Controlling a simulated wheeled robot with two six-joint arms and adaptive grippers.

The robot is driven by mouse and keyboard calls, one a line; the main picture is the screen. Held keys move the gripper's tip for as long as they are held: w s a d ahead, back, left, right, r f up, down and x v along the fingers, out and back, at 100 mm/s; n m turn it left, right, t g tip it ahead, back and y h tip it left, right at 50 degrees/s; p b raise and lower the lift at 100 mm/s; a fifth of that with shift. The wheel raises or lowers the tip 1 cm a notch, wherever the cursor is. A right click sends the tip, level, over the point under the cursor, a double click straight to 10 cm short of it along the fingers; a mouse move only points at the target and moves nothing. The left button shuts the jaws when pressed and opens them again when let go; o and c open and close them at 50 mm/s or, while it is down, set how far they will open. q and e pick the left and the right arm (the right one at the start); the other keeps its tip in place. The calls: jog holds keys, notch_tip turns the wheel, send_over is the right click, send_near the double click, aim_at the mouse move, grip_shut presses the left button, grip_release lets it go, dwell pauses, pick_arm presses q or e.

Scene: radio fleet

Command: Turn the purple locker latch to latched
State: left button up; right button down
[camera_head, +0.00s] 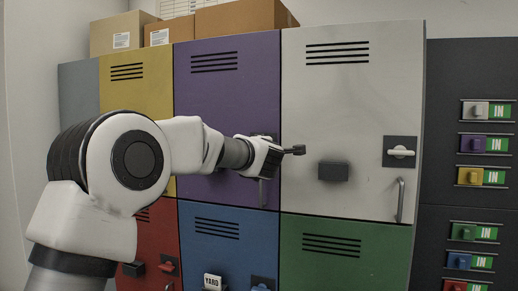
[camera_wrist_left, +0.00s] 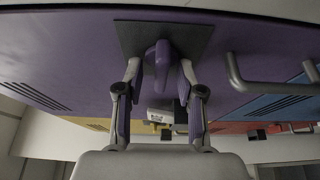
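The purple locker door (camera_head: 225,90) is closed in the upper row, and it fills much of the left wrist view (camera_wrist_left: 75,50). Its purple latch knob (camera_wrist_left: 162,62) sits on a dark square plate (camera_wrist_left: 135,36). In the head view the knob is hidden behind my gripper. My left gripper (camera_wrist_left: 160,70) is open at the latch, with one finger on each side of the knob and small gaps visible between them. It also shows in the head view (camera_head: 277,152), side on. My right gripper is in neither view.
A bar handle (camera_wrist_left: 270,86) stands out from the purple door beside the latch. The white locker (camera_head: 345,95) to the right has a dark box (camera_head: 333,171) and its own latch (camera_head: 401,152). A dark panel (camera_head: 470,70) with several IN tags stands far right.

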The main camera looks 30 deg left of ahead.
pick_arm(q)
jog(key=v, duration=1.1)
jog(key=shift+s+d, duration=0.2)
jog(key=shift+s, duration=0.1)
